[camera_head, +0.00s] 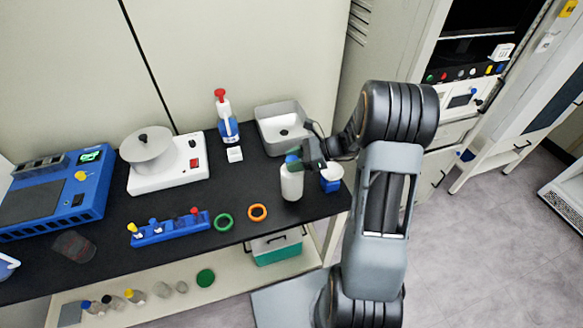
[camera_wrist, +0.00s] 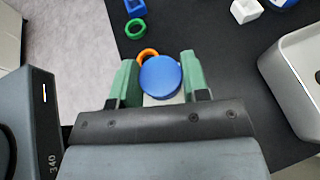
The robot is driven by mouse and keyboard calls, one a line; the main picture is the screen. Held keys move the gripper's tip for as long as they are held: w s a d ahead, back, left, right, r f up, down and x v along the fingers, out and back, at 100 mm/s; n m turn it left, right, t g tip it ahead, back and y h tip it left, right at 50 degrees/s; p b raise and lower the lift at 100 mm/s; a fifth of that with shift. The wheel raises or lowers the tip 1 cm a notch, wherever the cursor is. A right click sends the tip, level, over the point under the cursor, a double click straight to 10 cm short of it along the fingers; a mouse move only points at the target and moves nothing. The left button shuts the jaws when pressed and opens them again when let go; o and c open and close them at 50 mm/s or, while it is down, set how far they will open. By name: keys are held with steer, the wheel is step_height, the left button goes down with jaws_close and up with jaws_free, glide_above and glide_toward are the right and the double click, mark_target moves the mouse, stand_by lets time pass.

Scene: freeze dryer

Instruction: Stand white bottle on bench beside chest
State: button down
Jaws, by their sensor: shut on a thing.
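The white bottle (camera_head: 291,184) is upright over the right part of the dark bench (camera_head: 262,180), near its front edge. My gripper (camera_head: 293,160) is shut around its top, from the right side. In the wrist view the bottle's blue cap (camera_wrist: 160,76) sits between the green fingertips of my gripper (camera_wrist: 160,80), and the cap hides most of the body. I cannot tell whether the bottle's base touches the bench. A white and green box (camera_head: 277,248), perhaps the chest, is below the bench top. A small blue and white container (camera_head: 331,178) stands right of the bottle.
A metal basin (camera_head: 284,108) is behind the bottle. An orange ring (camera_head: 257,212) and a green ring (camera_head: 223,222) lie to its left, near a blue rack (camera_head: 170,228). A red-topped wash bottle (camera_head: 226,118) stands at the back. Bare bench lies left of the bottle.

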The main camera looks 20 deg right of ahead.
mark_target(292, 178)
steer(key=f, duration=0.1)
steer(key=f+p, duration=0.1)
steer(key=shift+w+a+f, duration=0.15)
steer(key=shift+a+f, duration=0.2)
steer(key=shift+f, duration=0.65)
steer(key=c, duration=0.6)
jaws_free()
